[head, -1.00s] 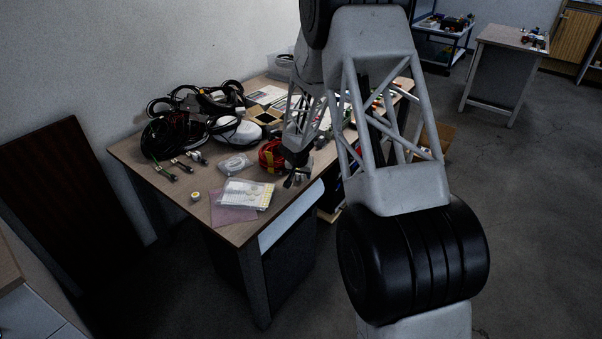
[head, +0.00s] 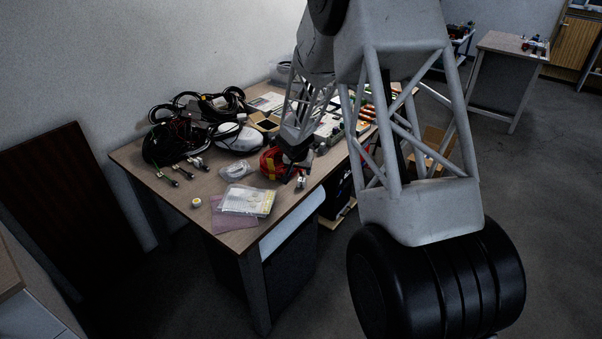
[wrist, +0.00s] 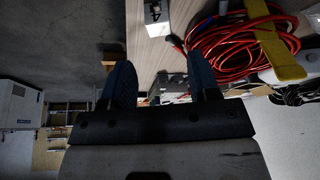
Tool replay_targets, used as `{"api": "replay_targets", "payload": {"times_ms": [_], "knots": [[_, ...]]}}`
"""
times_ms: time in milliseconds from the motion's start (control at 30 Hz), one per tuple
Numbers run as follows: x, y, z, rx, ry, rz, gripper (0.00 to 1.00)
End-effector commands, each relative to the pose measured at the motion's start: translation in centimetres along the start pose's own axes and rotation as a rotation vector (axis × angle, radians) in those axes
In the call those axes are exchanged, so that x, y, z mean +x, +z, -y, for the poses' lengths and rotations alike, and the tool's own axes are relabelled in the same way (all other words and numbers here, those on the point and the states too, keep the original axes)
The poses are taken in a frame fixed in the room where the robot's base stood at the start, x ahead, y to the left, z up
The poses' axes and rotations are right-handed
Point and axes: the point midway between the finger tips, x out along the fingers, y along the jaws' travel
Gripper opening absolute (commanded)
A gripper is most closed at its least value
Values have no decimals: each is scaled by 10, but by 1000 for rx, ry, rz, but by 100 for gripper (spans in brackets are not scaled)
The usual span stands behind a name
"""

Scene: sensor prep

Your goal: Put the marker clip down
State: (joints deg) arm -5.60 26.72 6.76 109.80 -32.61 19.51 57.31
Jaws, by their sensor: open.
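A small metal-and-white piece, which I take to be the marker clip (head: 301,181), lies on the table near its right-hand edge. It also shows at the top of the wrist view (wrist: 156,14), on the wood beside the edge. My gripper (head: 293,174) is just behind and above it in the head view, close to the red cable bundle. In the wrist view my gripper (wrist: 162,72) has its two dark fingers spread wide with nothing held between them. The clip is beyond the fingertips, apart from them.
The red cable coil (wrist: 235,38) with a yellow strap lies right beside the clip. A bagged white-and-yellow sheet (head: 247,200), a pink sheet (head: 228,218), a small round tub (head: 196,202) and black cables (head: 172,142) occupy the table (head: 150,158). Bare wood shows near the front.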

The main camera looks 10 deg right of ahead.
Motion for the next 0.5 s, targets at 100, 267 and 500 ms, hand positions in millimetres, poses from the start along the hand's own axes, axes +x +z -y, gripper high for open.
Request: {"api": "replay_targets", "payload": {"times_ms": [100, 267, 500], "knots": [[-14, 0, 0, 1, 0, -1, 55], [-29, -1, 0, 0, -1, -2, 55], [-40, 0, 0, 1, 0, 0, 55]]}}
